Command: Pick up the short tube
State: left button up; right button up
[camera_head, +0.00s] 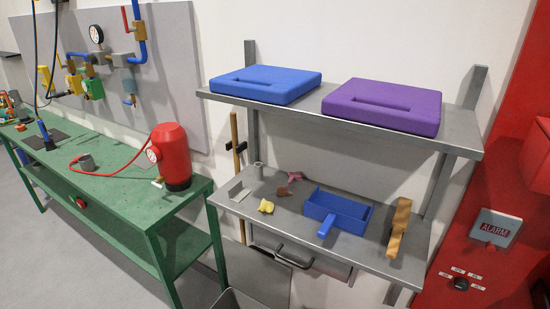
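A small grey upright tube (258,171) stands at the back left of the lower metal shelf, close to the wall side. I cannot tell for sure which of the two is the short tube. Neither of my grippers shows in the head view.
The lower shelf (305,232) also holds a grey angled bracket (238,191), a yellow piece (266,206), a pink piece (294,177), a blue dustpan (350,208) and a wooden brush (399,228). Blue (265,84) and purple (382,105) cases lie above. A red tank (173,158) stands on the green bench.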

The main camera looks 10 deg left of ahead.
aim_at(259, 170)
jog(key=j+u, duration=0.35)
jog(key=i+j+u, duration=0.1)
jog(key=j+u, duration=0.3)
jog(key=i+j+u, duration=0.1)
jog(key=j+u, duration=0.25)
jog(key=j, duration=0.15)
